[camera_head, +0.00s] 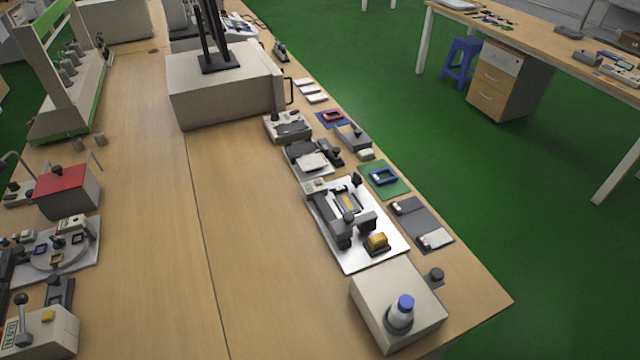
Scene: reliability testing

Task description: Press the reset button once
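No part is clearly marked as the reset button, and labels are too small to read. At the lower left, a light-grey box (40,338) with a lever has a small yellow button-like block (47,315) on top. Right of centre, a yellow block (377,243) sits on a dark base at the near end of a white plate (365,262) with a dark fixture. At the lower right, a beige box (372,312) carries a white cylinder with a blue top (404,303). I cannot tell which of these is the button. My gripper is not in view.
The wooden table (150,240) is bare through its middle. A large beige instrument (222,97) with dark posts stands at the back. A red-topped box (66,182) and a white-green frame (62,75) are at left. Small fixtures line the right edge, beside green floor.

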